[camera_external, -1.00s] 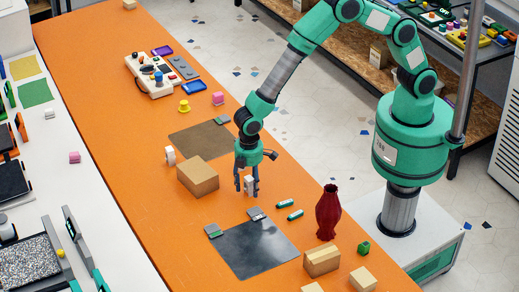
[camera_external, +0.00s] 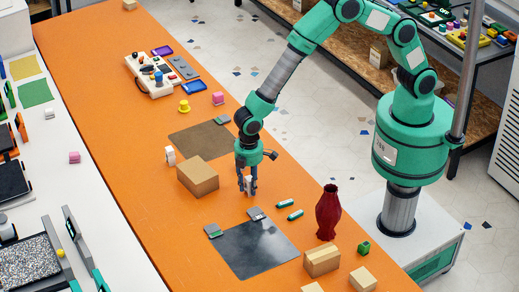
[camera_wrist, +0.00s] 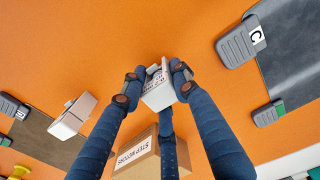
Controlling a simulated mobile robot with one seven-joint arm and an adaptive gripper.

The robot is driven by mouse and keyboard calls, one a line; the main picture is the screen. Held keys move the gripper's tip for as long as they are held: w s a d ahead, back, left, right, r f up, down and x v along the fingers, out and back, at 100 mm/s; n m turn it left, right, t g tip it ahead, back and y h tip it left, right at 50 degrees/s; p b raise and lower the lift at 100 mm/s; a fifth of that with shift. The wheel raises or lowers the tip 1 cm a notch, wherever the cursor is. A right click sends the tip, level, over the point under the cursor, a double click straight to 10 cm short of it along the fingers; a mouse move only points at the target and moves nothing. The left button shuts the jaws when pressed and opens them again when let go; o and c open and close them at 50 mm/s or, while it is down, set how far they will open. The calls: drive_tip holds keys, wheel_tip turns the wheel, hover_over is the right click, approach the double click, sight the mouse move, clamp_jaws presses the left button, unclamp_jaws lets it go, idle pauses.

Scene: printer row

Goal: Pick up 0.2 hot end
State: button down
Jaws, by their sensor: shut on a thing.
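My gripper (camera_external: 248,190) is low over the orange table, between the large cardboard box and the dark mat. Its blue fingers are shut on a small white box, the hot end (camera_external: 248,183). In the wrist view the white box (camera_wrist: 157,93) sits between the fingertips of my gripper (camera_wrist: 157,84), with small dark print on its face that I cannot read fully. One finger presses from each side, and a third finger lies behind it. I cannot tell whether the box still touches the table.
A cardboard box (camera_external: 198,178), marked as step motors in the wrist view (camera_wrist: 135,158), stands left of my gripper. A white box (camera_external: 170,155) is behind it.

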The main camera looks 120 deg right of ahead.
sight(250, 178)
drive_tip(key=shift+r, duration=0.1)
drive_tip(key=shift+r+p, duration=0.3)
drive_tip(key=shift+r, duration=0.5)
wheel_tip(250, 178, up, 2)
drive_tip(key=shift+s+r, duration=0.1)
drive_tip(key=shift+s, duration=0.05)
drive_tip(key=s, duration=0.5)
drive_tip(key=s+a+p, duration=0.1)
drive_tip(key=s, duration=0.4)
drive_tip(key=s+r+p, duration=0.1)
drive_tip(key=s, duration=0.4)
drive_tip(key=shift+s+a, duration=0.25)
drive_tip(key=shift+s, duration=0.05)
drive_tip(key=shift+d, duration=0.1)
